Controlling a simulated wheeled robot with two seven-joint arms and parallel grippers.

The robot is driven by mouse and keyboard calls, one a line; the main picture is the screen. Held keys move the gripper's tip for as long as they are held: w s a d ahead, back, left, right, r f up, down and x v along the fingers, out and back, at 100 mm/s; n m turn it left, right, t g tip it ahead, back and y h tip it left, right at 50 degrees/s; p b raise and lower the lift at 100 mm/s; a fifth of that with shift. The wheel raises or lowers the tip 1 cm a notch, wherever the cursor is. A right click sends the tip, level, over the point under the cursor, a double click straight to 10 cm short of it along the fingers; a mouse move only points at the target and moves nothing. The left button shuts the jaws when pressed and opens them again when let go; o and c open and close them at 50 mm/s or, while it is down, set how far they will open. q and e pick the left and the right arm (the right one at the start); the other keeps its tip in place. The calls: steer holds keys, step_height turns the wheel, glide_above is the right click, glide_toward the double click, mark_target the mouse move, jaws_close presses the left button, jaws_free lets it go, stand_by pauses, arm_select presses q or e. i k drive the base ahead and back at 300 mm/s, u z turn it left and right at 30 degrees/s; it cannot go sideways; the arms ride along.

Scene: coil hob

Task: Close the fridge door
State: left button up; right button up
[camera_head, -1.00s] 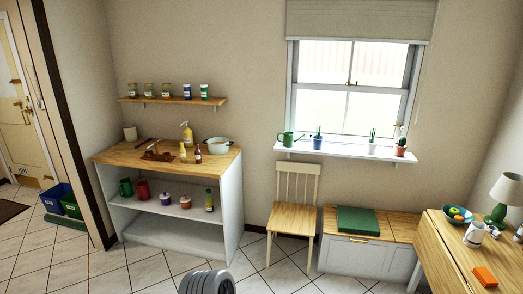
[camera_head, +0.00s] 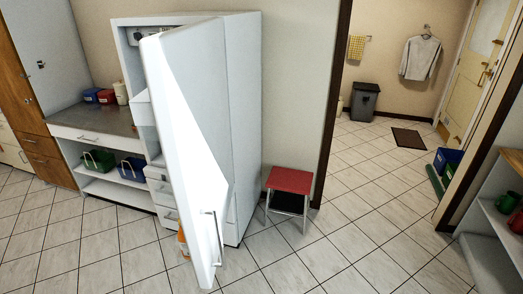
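A white fridge (camera_head: 243,120) stands against the wall left of the doorway. Its door (camera_head: 185,140) is open and swung out toward me, so I see it nearly edge-on. A vertical bar handle (camera_head: 217,238) is on the lower part of the door, near its free edge. Part of the fridge's inside and some drawers (camera_head: 162,190) show to the left of the door. An orange item (camera_head: 183,240) shows at the door's lower inner side, partly hidden. Neither of my grippers is in view.
A red-topped stool (camera_head: 290,181) stands right of the fridge. A counter (camera_head: 95,118) with shelves is on the left. A doorway leads to a grey bin (camera_head: 364,102) and mat (camera_head: 408,138). The tiled floor (camera_head: 330,250) in front is mostly clear.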

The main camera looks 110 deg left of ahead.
mark_target(185, 97)
steer(key=u, duration=4.1)
steer(key=i, duration=1)
steer(key=u, duration=0.75)
steer(key=k, duration=0.95)
steer(key=z, duration=0.95)
